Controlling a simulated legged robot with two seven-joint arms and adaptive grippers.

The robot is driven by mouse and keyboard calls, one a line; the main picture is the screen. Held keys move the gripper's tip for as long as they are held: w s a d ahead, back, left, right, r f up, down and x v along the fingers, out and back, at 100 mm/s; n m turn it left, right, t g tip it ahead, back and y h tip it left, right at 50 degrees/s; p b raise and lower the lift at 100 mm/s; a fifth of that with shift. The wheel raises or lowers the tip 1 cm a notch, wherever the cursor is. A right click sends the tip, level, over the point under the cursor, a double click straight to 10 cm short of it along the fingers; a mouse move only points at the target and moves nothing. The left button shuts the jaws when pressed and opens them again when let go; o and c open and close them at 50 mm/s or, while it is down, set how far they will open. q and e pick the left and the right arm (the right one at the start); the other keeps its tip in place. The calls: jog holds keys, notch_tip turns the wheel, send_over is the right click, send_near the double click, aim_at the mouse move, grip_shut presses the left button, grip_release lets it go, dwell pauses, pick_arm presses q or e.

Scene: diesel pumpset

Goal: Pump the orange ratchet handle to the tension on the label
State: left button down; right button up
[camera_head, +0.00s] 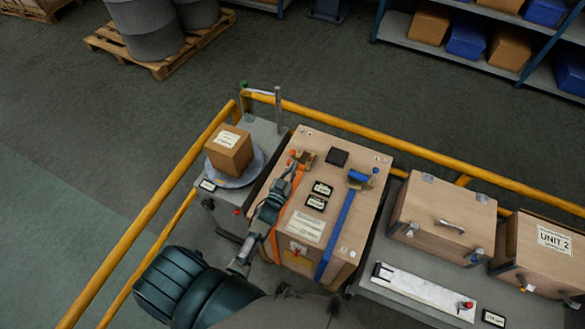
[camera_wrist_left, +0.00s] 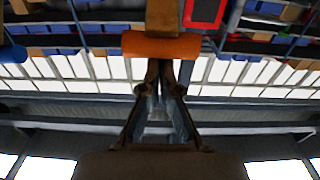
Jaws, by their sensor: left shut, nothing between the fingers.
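The orange ratchet handle (camera_head: 293,153) is on a brass-coloured ratchet on the crate's top, at the upper end of an orange strap (camera_head: 274,214). In the left wrist view the handle is a wide orange bar (camera_wrist_left: 160,45) just beyond my fingertips. My left gripper (camera_head: 290,170) is shut and empty, with its tips close to the handle; I cannot tell whether they touch. In the left wrist view its fingers (camera_wrist_left: 160,75) meet below the bar. Small black-framed labels (camera_head: 322,188) and a paper label (camera_head: 306,227) are on the crate, too small to read. My right gripper is not in view.
The wooden crate (camera_head: 350,140) also bears a blue strap (camera_head: 335,235) with a blue-handled ratchet (camera_head: 360,177) and a black square (camera_head: 337,157). A cardboard box (camera_head: 229,150) stands left of it. Yellow rails (camera_head: 330,117) run behind. Wooden cases (camera_head: 443,220) stand right.

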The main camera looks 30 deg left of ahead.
pick_arm(q)
jog(key=s+f+b, duration=0.1)
jog(key=s, duration=0.9)
jog(key=shift+d+b, duration=0.3)
